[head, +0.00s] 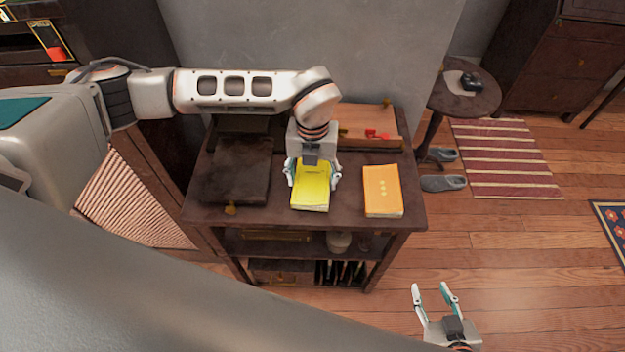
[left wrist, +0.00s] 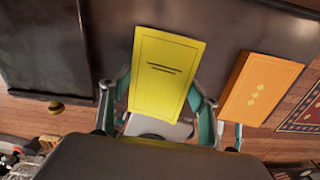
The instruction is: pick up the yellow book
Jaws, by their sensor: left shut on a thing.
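The yellow book (head: 311,187) is on the dark wooden stand, between a dark box and an orange book. It also shows in the left wrist view (left wrist: 165,72), with two short dark lines on its cover. My left gripper (head: 312,182) reaches down over it from behind, with a finger at each long side, shut on the book. The gripper's body hides the book's far end in the head view. I cannot tell whether the book is lifted off the top. My right gripper (head: 435,290) is open and empty at the bottom right, over the floor.
The orange book (head: 382,190) lies to the right on the stand's top (head: 345,212). A dark box (head: 238,170) lies to the left, and a wooden tray (head: 362,125) with red items is behind. A small round table (head: 470,98) stands right of the stand.

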